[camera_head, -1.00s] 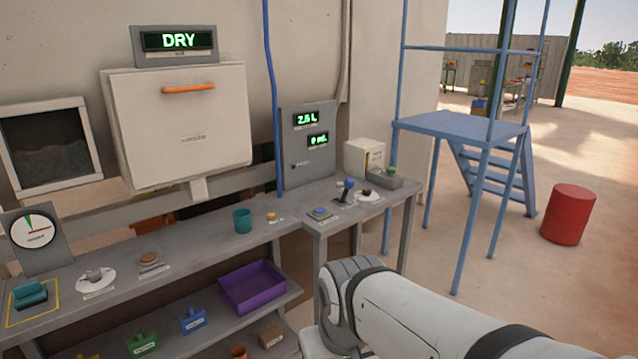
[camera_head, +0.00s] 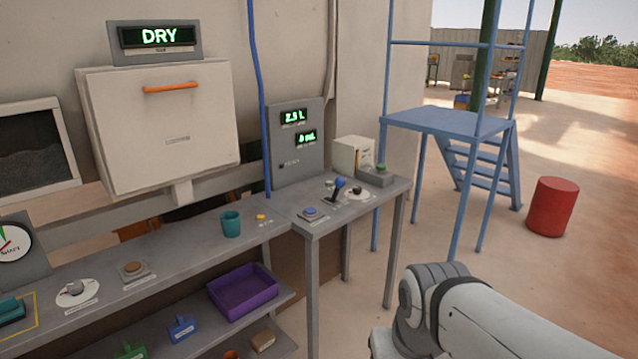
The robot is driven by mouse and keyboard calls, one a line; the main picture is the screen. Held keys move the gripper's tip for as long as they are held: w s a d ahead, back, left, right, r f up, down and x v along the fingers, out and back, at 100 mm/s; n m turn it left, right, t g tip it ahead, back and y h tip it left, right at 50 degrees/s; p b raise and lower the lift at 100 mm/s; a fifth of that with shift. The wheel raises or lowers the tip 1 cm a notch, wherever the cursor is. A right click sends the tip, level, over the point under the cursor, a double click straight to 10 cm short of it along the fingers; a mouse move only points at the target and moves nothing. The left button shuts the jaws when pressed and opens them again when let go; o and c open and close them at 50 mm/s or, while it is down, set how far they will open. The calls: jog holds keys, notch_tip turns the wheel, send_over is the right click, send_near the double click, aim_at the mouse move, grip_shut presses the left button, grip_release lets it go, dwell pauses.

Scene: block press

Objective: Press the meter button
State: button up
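A grey panel (camera_head: 297,150) with two green displays stands at the back of the right-hand table. My arm enters at the bottom right, apart from the table; my gripper is out of view.
A grey bench (camera_head: 190,246) runs left with a teal cup (camera_head: 231,224), a brown round button (camera_head: 132,269) and a dial. A purple tray (camera_head: 243,292) sits on its lower shelf. Blue steps (camera_head: 447,122) and a red drum (camera_head: 552,206) stand right, with open floor between.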

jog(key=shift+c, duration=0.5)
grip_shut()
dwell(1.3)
